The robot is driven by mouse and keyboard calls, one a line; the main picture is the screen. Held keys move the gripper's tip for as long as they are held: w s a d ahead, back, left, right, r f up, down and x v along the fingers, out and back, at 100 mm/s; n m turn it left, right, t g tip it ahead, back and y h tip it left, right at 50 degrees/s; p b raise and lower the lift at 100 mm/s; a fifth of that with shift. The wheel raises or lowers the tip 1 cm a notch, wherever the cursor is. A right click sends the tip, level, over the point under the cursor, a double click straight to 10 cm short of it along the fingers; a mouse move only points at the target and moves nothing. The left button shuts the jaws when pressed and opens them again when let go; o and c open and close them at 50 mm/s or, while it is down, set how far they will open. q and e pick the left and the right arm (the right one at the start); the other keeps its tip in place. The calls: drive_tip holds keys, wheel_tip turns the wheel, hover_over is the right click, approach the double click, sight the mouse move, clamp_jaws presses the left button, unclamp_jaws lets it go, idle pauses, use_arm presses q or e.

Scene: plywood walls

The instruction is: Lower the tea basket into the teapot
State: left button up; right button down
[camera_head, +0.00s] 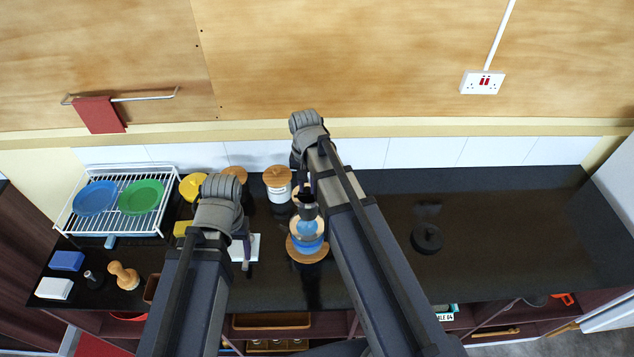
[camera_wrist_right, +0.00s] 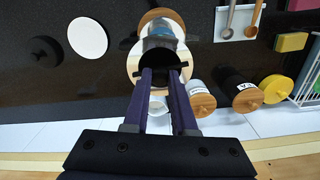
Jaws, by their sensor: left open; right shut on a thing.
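The teapot (camera_head: 307,240), clear with blue in it, stands on a round wooden mat (camera_head: 307,257) left of my right arm. It also shows in the right wrist view (camera_wrist_right: 161,32). My right gripper (camera_head: 306,190) is shut on the dark tea basket (camera_wrist_right: 158,62) and holds it over the teapot's mouth. My fingers hide part of the basket, and I cannot tell whether its lower end is inside the teapot. My left gripper (camera_head: 246,262) is open, to the left of the teapot by a white tray, partly hidden by its own arm.
Wooden-lidded jars (camera_head: 278,183) stand behind the teapot near the wall. A white disc (camera_wrist_right: 87,37) and a black round object (camera_head: 427,238) lie on the other side. The counter's right end is clear.

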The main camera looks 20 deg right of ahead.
sight(306, 194)
drive_tip(key=shift+a+r, duration=0.1)
drive_tip(key=shift+a, duration=0.25)
drive_tip(key=shift+d+f+b, duration=0.1)
drive_tip(key=shift+f+b, duration=2.35)
drive_tip(key=shift+f+b, duration=0.3)
drive_tip(key=shift+f, duration=0.1)
